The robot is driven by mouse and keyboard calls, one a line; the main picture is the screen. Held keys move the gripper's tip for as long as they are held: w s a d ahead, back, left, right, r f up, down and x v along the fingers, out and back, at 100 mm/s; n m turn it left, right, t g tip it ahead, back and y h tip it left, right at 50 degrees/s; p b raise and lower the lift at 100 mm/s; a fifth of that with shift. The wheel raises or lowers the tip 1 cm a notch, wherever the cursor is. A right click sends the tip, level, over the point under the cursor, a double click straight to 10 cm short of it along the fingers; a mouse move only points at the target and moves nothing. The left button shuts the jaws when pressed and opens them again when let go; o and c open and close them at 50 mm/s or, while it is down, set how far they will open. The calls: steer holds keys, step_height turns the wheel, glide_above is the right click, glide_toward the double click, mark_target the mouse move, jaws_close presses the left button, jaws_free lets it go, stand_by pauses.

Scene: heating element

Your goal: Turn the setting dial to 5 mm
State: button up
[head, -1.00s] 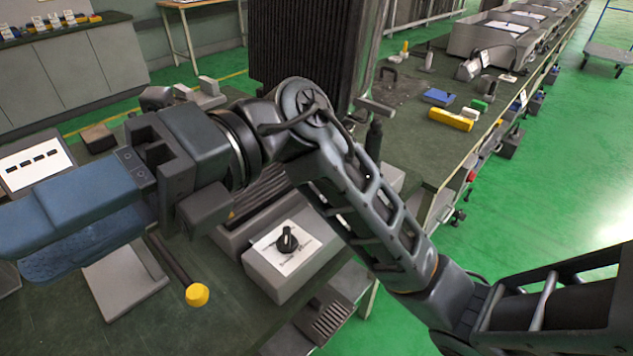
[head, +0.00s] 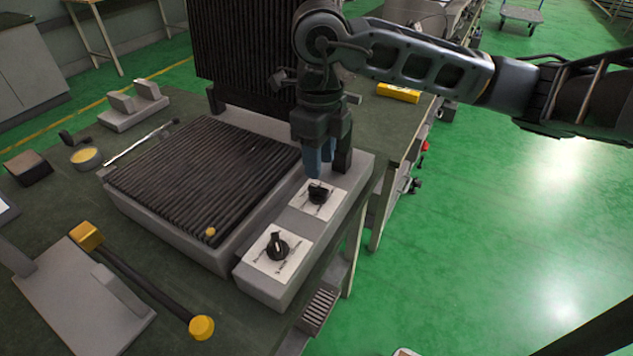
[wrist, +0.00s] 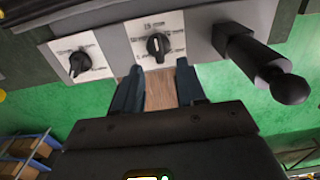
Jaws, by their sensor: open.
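Two black dials on white marked plates sit on a grey control box. The far dial (head: 318,193) is right below my gripper (head: 321,170), which points down, open and empty. The near dial (head: 277,246) stands clear of it. In the wrist view, the far dial (wrist: 158,45) lies just beyond the gap between my two blue fingertips (wrist: 160,78), apart from them as far as I can see. The near dial (wrist: 78,63) is to its left. The plate markings are too small to read, so I cannot tell which is the setting dial.
A ribbed black heating plate (head: 195,180) lies left of the dials, with a tall ribbed panel (head: 245,55) behind. A black lever (wrist: 265,65) stands right of the far dial in the wrist view. A yellow-ended bar (head: 150,285) lies front left.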

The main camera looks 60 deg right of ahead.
mark_target(318, 187)
step_height(318, 187, down, 7)
steer(key=shift+a, duration=0.1)
stand_by(0.3)
jaws_close()
stand_by(0.4)
